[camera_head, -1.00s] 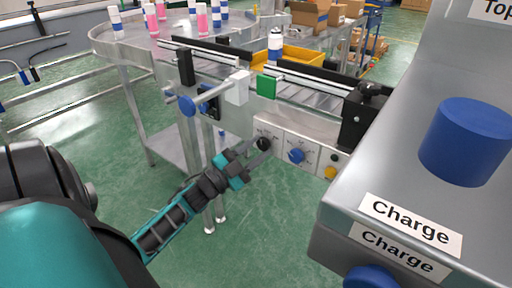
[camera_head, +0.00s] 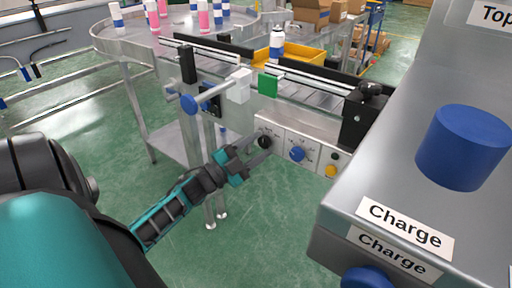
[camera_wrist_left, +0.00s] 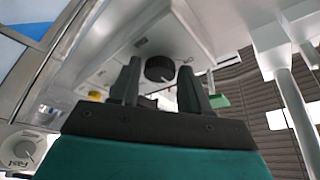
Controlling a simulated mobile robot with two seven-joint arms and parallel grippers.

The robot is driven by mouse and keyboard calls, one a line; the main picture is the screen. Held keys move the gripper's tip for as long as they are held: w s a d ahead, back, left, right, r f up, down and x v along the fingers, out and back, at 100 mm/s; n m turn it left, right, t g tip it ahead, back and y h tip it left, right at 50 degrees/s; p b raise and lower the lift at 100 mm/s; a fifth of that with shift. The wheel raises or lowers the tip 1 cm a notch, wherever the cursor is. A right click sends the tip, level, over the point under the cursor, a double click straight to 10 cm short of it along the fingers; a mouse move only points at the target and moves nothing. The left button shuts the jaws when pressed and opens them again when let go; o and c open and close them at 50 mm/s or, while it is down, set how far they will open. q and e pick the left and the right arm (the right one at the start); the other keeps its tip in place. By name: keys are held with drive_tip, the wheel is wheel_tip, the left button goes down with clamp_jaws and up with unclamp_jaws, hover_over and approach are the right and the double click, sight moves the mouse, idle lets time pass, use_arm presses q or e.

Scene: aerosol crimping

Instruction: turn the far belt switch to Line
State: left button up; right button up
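A black round knob (camera_head: 265,142) is on the left section of the grey control panel below the belt. To its right in the head view are a blue knob (camera_head: 297,153) and a yellow button (camera_head: 331,170). My left gripper (camera_head: 257,150) is at the black knob. In the left wrist view, the black knob (camera_wrist_left: 159,68) shows between the two spread fingertips (camera_wrist_left: 160,78), with visible gaps at its sides. The left gripper is open. The panel's small lettering is too blurred to read. My right gripper is not in view.
The belt (camera_head: 310,90) runs above the panel, with a white bottle (camera_head: 276,48) on it. A large grey machine labelled Charge (camera_head: 405,225) fills the right. Open green floor (camera_head: 280,215) lies below the panel.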

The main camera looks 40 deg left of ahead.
use_arm(q)
drive_tip(key=shift+o, duration=1.3)
drive_tip(key=v, duration=1.3)
drive_tip(key=shift+d, duration=0.1)
